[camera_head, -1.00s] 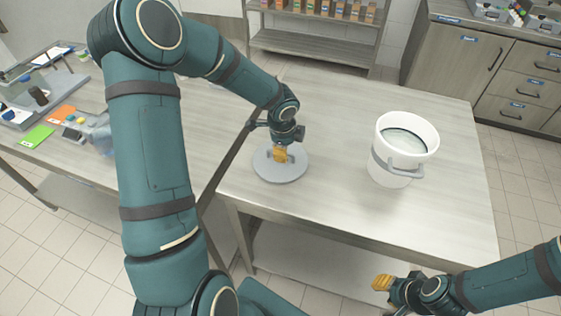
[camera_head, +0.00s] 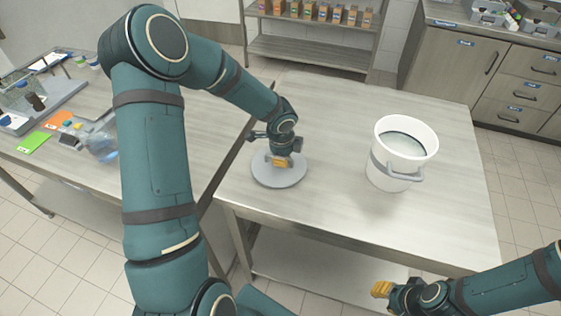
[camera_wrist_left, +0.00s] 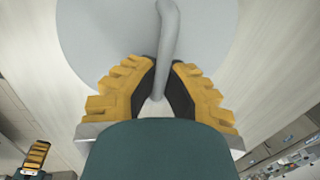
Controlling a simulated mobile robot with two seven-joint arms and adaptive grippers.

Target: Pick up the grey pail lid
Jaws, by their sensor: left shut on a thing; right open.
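The grey pail lid (camera_head: 290,178) is a flat round disc near the left end of the table, and it lies at or very close to the table top. In the left wrist view the lid (camera_wrist_left: 95,30) has a raised bar handle (camera_wrist_left: 168,40). My left gripper (camera_head: 279,163) is over the lid; in the left wrist view its yellow fingers (camera_wrist_left: 163,85) are shut on the handle from both sides. My right gripper (camera_head: 382,289) is open and empty, low in front of the table, away from the lid.
A white pail (camera_head: 398,165) with a grey band and handle stands open on the right of the table (camera_head: 340,220). Clear table lies between lid and pail. A side bench (camera_head: 60,165) at left holds a flask (camera_head: 100,148) and cards.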

